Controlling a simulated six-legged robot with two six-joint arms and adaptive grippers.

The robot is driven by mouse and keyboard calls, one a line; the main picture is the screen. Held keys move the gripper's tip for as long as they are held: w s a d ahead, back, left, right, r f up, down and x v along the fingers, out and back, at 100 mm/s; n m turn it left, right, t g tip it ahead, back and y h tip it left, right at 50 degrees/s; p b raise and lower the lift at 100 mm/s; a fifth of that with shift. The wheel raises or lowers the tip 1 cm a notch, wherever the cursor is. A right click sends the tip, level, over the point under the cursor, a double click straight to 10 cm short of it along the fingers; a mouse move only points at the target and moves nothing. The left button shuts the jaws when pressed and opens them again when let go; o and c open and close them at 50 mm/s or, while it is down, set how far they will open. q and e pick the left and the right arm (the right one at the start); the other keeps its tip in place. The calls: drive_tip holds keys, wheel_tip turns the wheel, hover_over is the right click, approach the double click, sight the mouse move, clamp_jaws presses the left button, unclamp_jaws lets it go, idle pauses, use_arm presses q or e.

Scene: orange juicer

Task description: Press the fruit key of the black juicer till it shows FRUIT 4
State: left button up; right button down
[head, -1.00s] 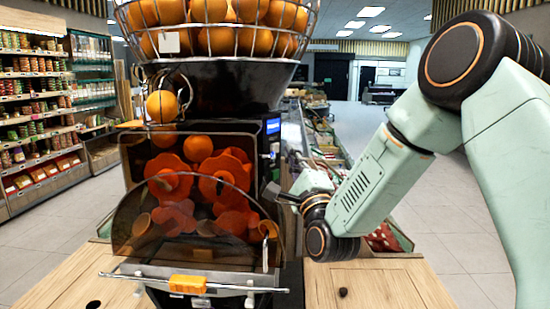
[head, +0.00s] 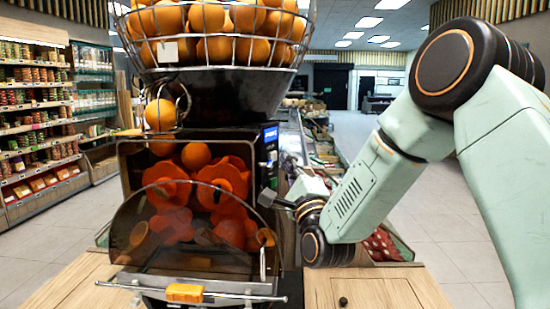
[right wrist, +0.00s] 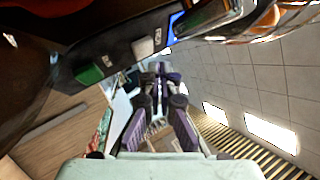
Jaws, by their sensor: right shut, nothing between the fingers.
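The black juicer (head: 222,145) stands in the middle of the head view. Its small blue-lit display (head: 270,134) is on the right edge of the front, too small to read. In the right wrist view the display (right wrist: 173,26) is a blue strip, with a pale key (right wrist: 142,47) and a green key (right wrist: 88,74) on the dark panel. I cannot tell which key is the fruit key. My right gripper (head: 267,198) is shut and empty, below the display at the juicer's right side. In the wrist view its fingertips (right wrist: 160,70) are apart from the keys. My left gripper is out of view.
A wire basket of oranges (head: 215,50) tops the juicer. A clear cover (head: 195,235) and an orange-handled bar (head: 185,293) project at its front. The wooden counter (head: 375,290) is mostly bare at right. Store shelves (head: 35,110) stand at left.

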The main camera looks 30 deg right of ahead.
drive_tip(key=shift+w+f, duration=0.1)
drive_tip(key=shift+w, duration=0.05)
drive_tip(key=shift+s, duration=0.2)
drive_tip(key=shift+w+a+b, duration=0.3)
drive_tip(key=shift+w+b, duration=0.15)
drive_tip(key=shift+w, duration=0.15)
drive_tip(key=shift+s, duration=0.1)
